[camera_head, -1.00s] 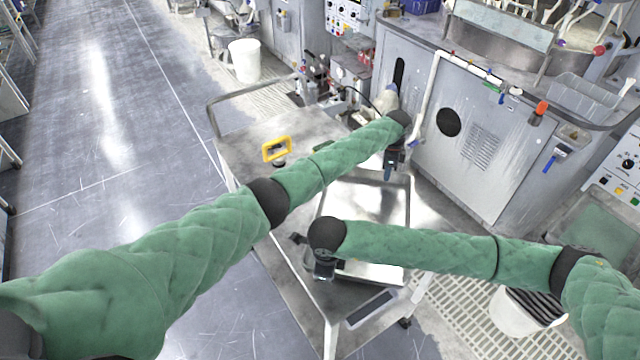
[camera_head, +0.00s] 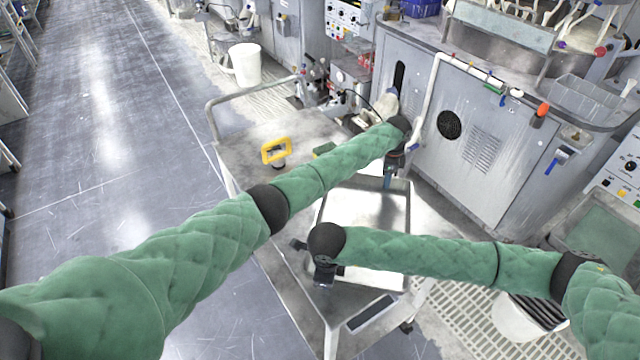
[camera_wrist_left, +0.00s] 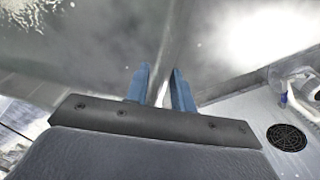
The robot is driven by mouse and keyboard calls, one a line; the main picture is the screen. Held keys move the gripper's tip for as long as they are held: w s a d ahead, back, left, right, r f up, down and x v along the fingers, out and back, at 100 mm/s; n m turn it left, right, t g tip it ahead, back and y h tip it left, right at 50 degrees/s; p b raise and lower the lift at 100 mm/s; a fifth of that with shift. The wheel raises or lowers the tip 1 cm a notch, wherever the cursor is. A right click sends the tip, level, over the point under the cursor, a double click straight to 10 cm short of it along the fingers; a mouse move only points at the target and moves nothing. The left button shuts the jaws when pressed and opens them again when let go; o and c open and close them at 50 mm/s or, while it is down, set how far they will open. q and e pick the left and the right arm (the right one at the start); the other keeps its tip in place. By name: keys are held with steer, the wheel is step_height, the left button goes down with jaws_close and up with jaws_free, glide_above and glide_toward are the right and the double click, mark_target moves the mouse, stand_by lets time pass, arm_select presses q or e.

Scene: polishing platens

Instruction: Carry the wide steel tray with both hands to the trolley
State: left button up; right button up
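The wide steel tray (camera_head: 360,210) lies on top of the grey trolley (camera_head: 275,255), partly behind my forearms. My left gripper (camera_head: 389,181) is at the tray's far wall. In the left wrist view its two blue fingers (camera_wrist_left: 160,88) stand apart with a clear gap, and a thin bright edge runs between them. I cannot tell whether they touch the rim. My right gripper (camera_head: 322,276) is at the tray's near left side. Its fingers are mostly hidden under the wrist, so its grip does not show.
A yellow-handled item (camera_head: 276,151) stands on the trolley's left part, and a dark flat panel (camera_head: 371,313) is at its near end. A grey machine cabinet (camera_head: 470,140) stands close behind on the right. A white bucket (camera_head: 518,318) is on the floor grating. The left floor is clear.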

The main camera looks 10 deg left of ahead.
steer(key=shift+r, duration=0.1)
arm_select(q)
step_height(320, 180, up, 12)
steer(key=w, duration=0.1)
arm_select(e)
step_height(320, 180, up, 12)
steer(key=shift+s, duration=0.45)
arm_select(q)
steer(key=shift+f, duration=0.1)
stand_by(0.5)
